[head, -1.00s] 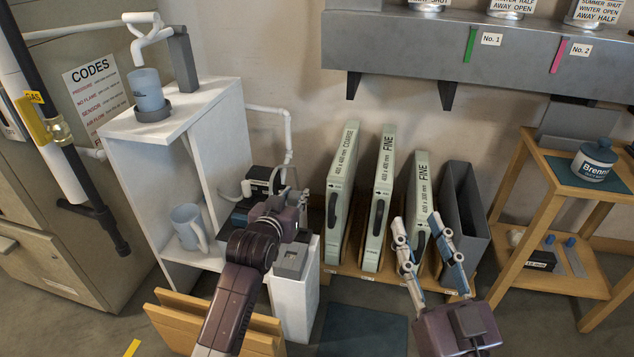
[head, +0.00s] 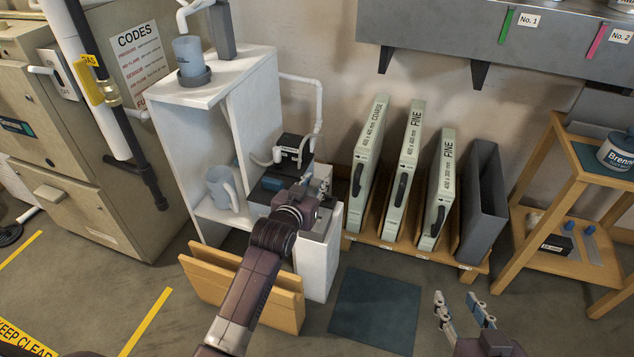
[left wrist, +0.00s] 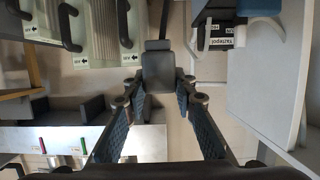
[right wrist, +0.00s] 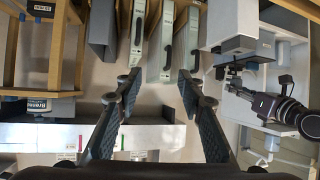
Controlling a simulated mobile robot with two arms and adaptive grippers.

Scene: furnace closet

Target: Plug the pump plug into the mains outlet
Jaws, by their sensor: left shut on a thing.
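My left gripper (head: 318,188) is shut on the pump plug, a dark grey block that shows between its fingertips in the left wrist view (left wrist: 158,68). A dark cord runs up from the plug there. In the head view the gripper and wrist largely hide the plug. The gripper is above a grey box (head: 318,226) on a white pedestal, which looks like the mains outlet; its socket face cannot be made out. The plug looks apart from it. My right gripper (head: 462,302) is open and empty at the lower right.
The white shelf unit (head: 226,92) with a blue jug (head: 222,188) stands left of the pedestal. Filter panels (head: 400,185) stand in a wooden rack to its right. A wooden stand (head: 240,290) is in front. Floor around the dark mat (head: 375,310) is clear.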

